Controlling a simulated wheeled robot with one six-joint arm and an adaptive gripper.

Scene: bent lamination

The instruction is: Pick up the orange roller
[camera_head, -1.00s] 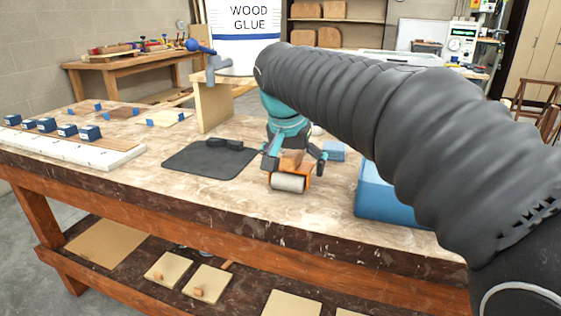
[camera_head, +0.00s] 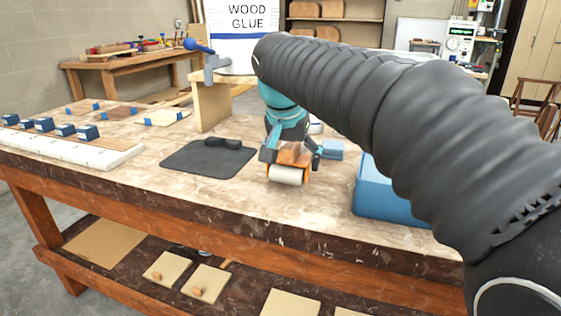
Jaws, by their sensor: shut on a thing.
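The orange roller (camera_head: 288,173) has an orange frame, a brownish upper part and a pale grey cylinder at its front. It is at the front middle of the workbench top (camera_head: 230,203). My gripper (camera_head: 290,156) reaches down over it from above, with one finger on each side, and is shut on it. My arm's dark sleeve crosses the right half of the view. Whether the roller touches the bench or is just above it is hard to tell.
A dark mat (camera_head: 197,161) with a black object lies left of the roller. A blue bin (camera_head: 385,198) stands to the right, and a small blue block (camera_head: 332,149) sits behind. A wood glue container (camera_head: 243,35) with a blue-handled tap stands at the back.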

